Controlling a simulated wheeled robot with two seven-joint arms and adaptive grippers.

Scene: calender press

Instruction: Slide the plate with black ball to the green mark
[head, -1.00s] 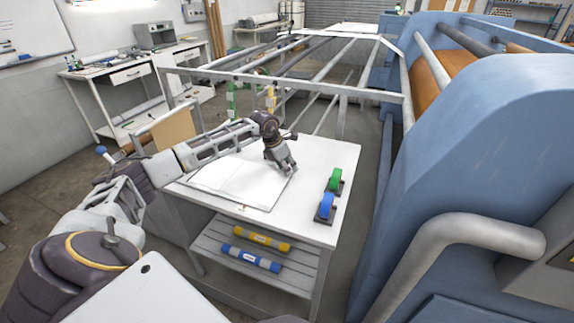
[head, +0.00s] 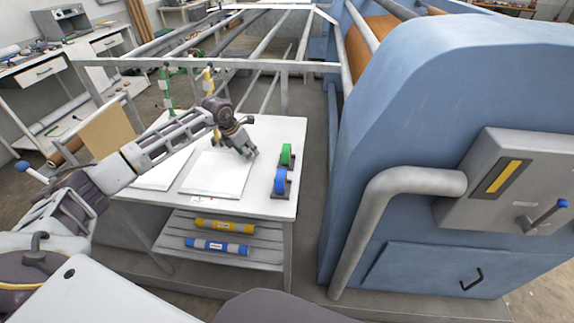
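I cannot make out a plate with a black ball or a clear green mark in the head view. The grey control box (head: 505,185) on the blue machine has a dark slot with a yellow strip (head: 502,176) and a lever with a blue grip (head: 549,213). My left gripper (head: 250,152) is over the white table, by the upper right corner of a white sheet (head: 215,175). It is too small to tell whether its fingers are open. My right gripper is out of view.
The blue machine (head: 430,120) fills the right, with a thick grey pipe (head: 380,190) in front.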

